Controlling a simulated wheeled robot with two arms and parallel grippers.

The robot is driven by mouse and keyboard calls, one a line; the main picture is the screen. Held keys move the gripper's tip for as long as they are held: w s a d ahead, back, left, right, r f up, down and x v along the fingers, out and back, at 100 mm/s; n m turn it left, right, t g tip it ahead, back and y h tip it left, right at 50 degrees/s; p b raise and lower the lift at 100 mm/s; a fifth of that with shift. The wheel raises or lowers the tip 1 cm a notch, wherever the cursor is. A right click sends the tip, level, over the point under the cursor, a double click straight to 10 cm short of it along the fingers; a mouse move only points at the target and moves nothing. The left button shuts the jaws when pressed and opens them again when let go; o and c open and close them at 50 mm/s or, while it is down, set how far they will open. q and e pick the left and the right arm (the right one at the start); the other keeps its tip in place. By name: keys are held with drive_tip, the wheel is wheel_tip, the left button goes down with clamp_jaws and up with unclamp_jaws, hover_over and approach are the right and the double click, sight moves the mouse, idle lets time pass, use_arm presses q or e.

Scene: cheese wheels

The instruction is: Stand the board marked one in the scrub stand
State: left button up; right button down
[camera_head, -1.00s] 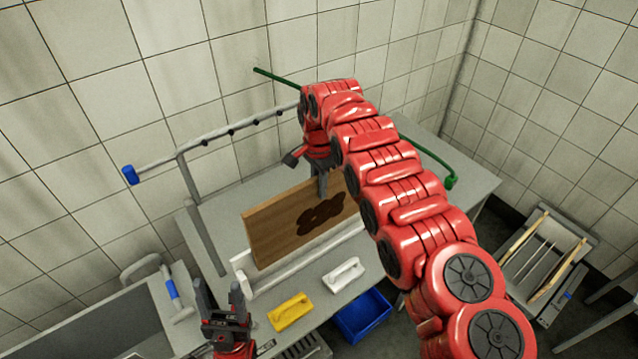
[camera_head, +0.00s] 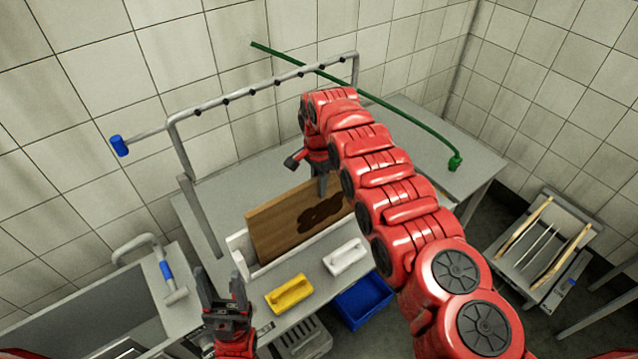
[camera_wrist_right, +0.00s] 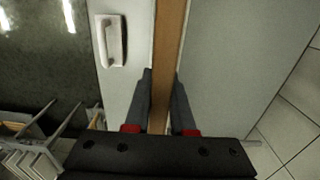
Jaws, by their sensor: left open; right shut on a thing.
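A brown wooden board (camera_head: 282,222) with a dark stain on its front stands on edge, upright. No number mark is readable on it. The board's lower edge is behind the front wall of the white scrub stand (camera_head: 318,233) on the table; how deep it sits, and whether it touches bottom, is hidden. My right gripper (camera_head: 322,186) is shut on the board's upper edge; in the right wrist view the fingers (camera_wrist_right: 163,102) clasp it from both sides. My right arm covers the board's right end. My left gripper (camera_head: 221,290) is open and empty, left in front of the stand.
A yellow brush (camera_head: 289,294) and a white brush (camera_head: 345,257) lie in front of the stand. A blue bin (camera_head: 363,302) is below the table edge. A metal rail (camera_head: 265,84) and green hose (camera_head: 400,110) are behind. A rack with boards (camera_head: 540,245) stands right, a sink left.

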drive_tip(key=c, duration=0.7)
unclamp_jaws()
wheel_tip(320, 180, up, 8)
drive_tip(key=b, duration=0.3)
drive_tip(key=shift+a+r, duration=0.15)
drive_tip(key=shift+r, duration=0.1)
wheel_tip(320, 180, up, 9)
drive_tip(key=p, duration=0.8)
drive_tip(key=shift+f, duration=0.1)
drive_tip(key=shift+s, duration=0.1)
